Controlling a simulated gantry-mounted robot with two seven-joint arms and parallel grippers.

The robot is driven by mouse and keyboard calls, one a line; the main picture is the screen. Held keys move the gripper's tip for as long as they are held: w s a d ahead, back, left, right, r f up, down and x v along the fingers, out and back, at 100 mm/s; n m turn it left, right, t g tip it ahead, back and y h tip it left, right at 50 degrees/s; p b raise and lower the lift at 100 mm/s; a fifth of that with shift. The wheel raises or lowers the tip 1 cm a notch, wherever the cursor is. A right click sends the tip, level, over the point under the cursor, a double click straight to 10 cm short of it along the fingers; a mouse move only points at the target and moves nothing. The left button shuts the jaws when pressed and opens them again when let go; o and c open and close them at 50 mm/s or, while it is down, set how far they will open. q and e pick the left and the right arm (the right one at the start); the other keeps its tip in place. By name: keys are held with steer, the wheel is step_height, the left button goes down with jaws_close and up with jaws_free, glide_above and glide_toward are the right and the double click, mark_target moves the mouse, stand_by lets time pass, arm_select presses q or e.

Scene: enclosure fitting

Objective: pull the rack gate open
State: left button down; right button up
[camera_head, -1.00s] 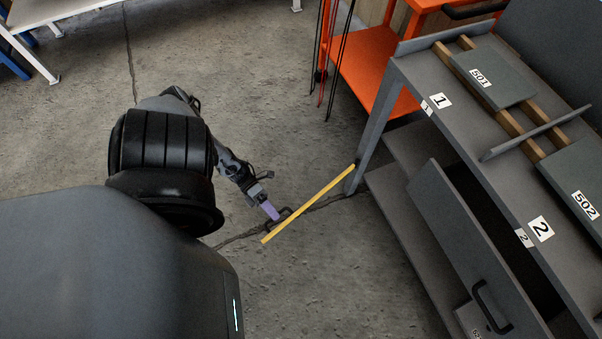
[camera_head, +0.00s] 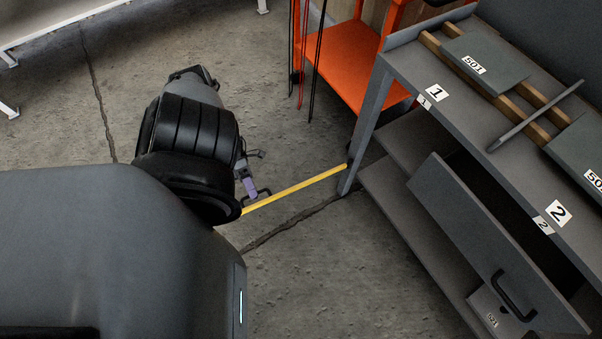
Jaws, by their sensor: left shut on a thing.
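The rack gate is a yellow bar (camera_head: 295,188) reaching left from the front leg of the grey rack (camera_head: 366,125). It stands swung out, away from the rack's front. A dark handle (camera_head: 263,194) shows near its free end. My left gripper (camera_head: 251,189) is shut on this handle, just behind the bar's free end. My left forearm hides part of the gripper's arm and may cover the very tip of the bar. My right gripper is not in view.
Plates marked 501 (camera_head: 486,62) and 502 lie on top. An orange cart (camera_head: 345,62) stands behind the rack. The concrete floor (camera_head: 330,270) in front is clear.

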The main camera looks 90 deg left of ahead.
arm_select(q)
steer(key=shift+d, duration=0.1)
steer(key=c, duration=1.2)
jaws_free()
steer(key=shift+w, duration=0.1)
steer(key=v, duration=1.1)
steer(key=shift+b, duration=0.4)
